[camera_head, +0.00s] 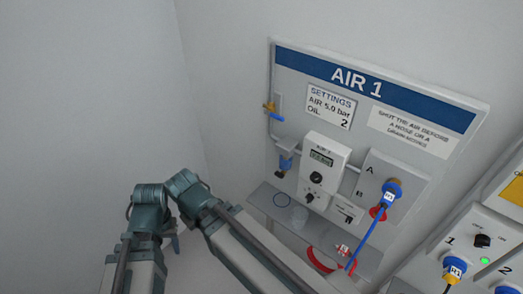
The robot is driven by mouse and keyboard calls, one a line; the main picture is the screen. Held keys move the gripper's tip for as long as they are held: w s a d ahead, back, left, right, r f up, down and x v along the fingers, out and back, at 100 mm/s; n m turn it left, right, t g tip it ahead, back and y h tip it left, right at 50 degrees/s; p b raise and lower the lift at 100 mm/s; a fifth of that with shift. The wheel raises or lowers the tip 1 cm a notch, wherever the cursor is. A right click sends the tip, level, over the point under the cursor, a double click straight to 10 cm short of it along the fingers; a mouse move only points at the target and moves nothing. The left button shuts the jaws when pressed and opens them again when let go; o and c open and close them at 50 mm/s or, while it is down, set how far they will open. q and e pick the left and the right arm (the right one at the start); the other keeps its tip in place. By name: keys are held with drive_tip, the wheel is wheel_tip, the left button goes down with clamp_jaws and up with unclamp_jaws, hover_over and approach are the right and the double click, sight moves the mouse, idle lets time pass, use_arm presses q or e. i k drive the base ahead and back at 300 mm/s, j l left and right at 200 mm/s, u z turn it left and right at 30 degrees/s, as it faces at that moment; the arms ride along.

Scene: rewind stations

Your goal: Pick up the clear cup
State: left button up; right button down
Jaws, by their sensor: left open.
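The clear cup (298,215) stands on the narrow grey shelf (327,236) below the AIR 1 panel. It is small, faint and see-through, so its rim and contents are hard to make out. My left arm reaches in from the lower left. Only a small part of my left gripper (175,243) shows beside the teal joints, to the left of the cup and well apart from it. It is open, and I see nothing held in it. My right gripper is not in view.
A blue hose (370,238) hangs from the panel. The grey meter box (323,165) stands above the cup. Bare wall fills the left.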

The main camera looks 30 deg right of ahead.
sight(299, 215)
drive_tip(key=z, duration=1.4)
drive_tip(key=j+z, duration=0.1)
drive_tip(key=z, duration=0.25)
drive_tip(key=j+z, duration=0.15)
drive_tip(key=z, duration=0.2)
drive_tip(key=i+j, duration=0.05)
